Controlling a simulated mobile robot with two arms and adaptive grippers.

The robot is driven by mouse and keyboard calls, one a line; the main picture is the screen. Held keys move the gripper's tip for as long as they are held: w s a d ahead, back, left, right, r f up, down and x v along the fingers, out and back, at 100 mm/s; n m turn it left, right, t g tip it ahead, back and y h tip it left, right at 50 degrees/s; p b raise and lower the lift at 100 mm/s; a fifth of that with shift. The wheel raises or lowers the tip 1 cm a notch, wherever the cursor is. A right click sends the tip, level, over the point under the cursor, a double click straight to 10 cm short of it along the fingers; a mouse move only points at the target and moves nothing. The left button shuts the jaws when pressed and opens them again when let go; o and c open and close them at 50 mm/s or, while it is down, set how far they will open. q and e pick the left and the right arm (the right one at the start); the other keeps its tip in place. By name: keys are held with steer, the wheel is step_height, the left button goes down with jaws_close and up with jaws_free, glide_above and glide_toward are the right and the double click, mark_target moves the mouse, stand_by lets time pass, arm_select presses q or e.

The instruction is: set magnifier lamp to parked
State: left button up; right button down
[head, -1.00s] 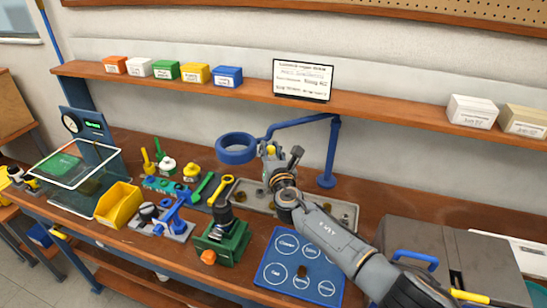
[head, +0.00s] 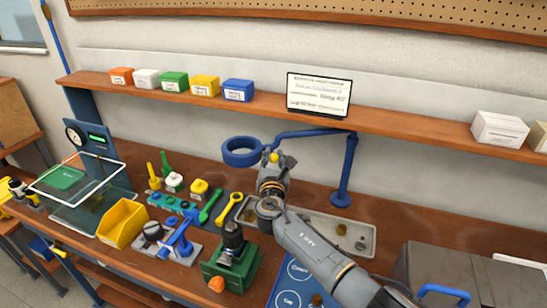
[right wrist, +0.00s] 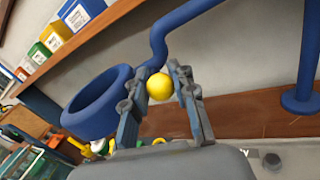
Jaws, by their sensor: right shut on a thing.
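The blue magnifier lamp has a thick ring head (head: 242,152), a jointed arm (head: 310,133) and a post (head: 347,170) standing at the back of the bench. The ring hangs above the bench near the wall, left of the post. My right gripper (head: 273,160) is shut on the lamp's yellow ball knob (head: 273,157), just right of the ring. In the right wrist view the knob (right wrist: 160,87) sits between the two fingers, with the ring (right wrist: 97,101) to its left and the arm rising behind. My left gripper is not in view.
A wooden shelf (head: 400,123) with small boxes and a sign (head: 318,94) runs along the wall behind the lamp. Below are a grey tray (head: 368,238), wrenches, a green vise-like fixture (head: 232,262) and a yellow bin (head: 122,223). A grey case (head: 450,270) stands at right.

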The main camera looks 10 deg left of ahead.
steer(key=c, duration=1.3)
jaws_free()
steer(key=shift+c, duration=0.2)
steer(key=s+d, duration=0.2)
steer(key=s, duration=0.9)
steer(key=shift+s+d, duration=0.25)
steer(key=shift+s, duration=0.15)
